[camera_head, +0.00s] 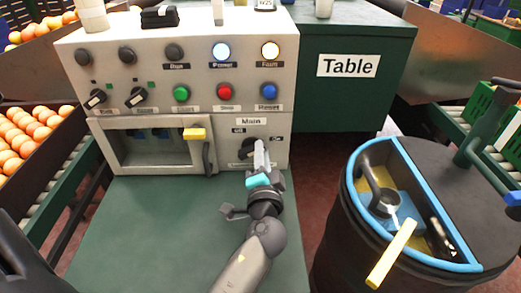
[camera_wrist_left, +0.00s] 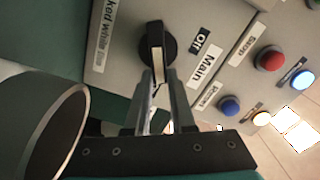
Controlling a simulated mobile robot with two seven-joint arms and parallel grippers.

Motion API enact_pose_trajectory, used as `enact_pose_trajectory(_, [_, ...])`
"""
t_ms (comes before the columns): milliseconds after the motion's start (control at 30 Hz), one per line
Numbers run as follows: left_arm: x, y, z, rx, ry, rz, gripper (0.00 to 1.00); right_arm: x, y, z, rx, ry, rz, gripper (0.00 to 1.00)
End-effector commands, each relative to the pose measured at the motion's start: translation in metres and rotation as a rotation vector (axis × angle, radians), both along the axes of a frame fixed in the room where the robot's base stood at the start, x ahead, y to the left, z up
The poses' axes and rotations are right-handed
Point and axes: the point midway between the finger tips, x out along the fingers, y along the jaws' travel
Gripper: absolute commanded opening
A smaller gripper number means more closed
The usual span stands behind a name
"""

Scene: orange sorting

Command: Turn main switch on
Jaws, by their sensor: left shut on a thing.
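The main switch is a black rotary knob (camera_head: 247,147) on the lower right of the white control panel (camera_head: 140,118), under the label "Main". In the left wrist view the knob (camera_wrist_left: 157,42) shows large, with a white mark on its handle and the label "Off" beside it. My left gripper (camera_head: 262,158) reaches the knob from below; in the wrist view its fingers (camera_wrist_left: 160,88) are closed around the knob's handle. The fingers hide part of the knob in the head view. My right gripper is not clearly in view.
Above the switch are green (camera_head: 181,93), red (camera_head: 225,91) and blue (camera_head: 269,91) buttons and lit lamps. A black drum with a blue rim (camera_head: 360,165) stands at right. Crates of oranges (camera_head: 22,130) are at left.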

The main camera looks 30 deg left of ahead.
Motion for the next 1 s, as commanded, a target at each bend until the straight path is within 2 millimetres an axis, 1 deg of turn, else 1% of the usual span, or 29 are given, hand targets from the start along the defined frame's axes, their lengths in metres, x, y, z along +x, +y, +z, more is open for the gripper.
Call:
enact_pose_trajectory(100, [0.0017,-0.0006,0.0012,0.057,0.029,-0.002,0.00,0.0008,0.0001,-0.0029,-0.001,0.004,0.000,0.50])
enact_pose_trajectory(333, [0.0021,-0.0011,-0.0004,0.122,0.066,-0.002,0.00,0.0014,0.0003,-0.0066,0.000,0.008,0.000,0.50])
enact_pose_trajectory(867, [0.0022,-0.0013,-0.0011,0.143,0.079,-0.002,0.00,0.0019,0.0003,-0.0078,-0.001,0.009,0.000,0.50])
enact_pose_trajectory(900, [0.0022,-0.0013,-0.0011,0.143,0.079,-0.002,0.25,0.0020,0.0003,-0.0078,0.000,0.008,0.000,0.50])
enact_pose_trajectory(1000, [0.0020,-0.0013,-0.0017,0.141,0.079,-0.001,0.36,0.0019,0.0004,-0.0078,0.000,0.008,0.000,0.50])
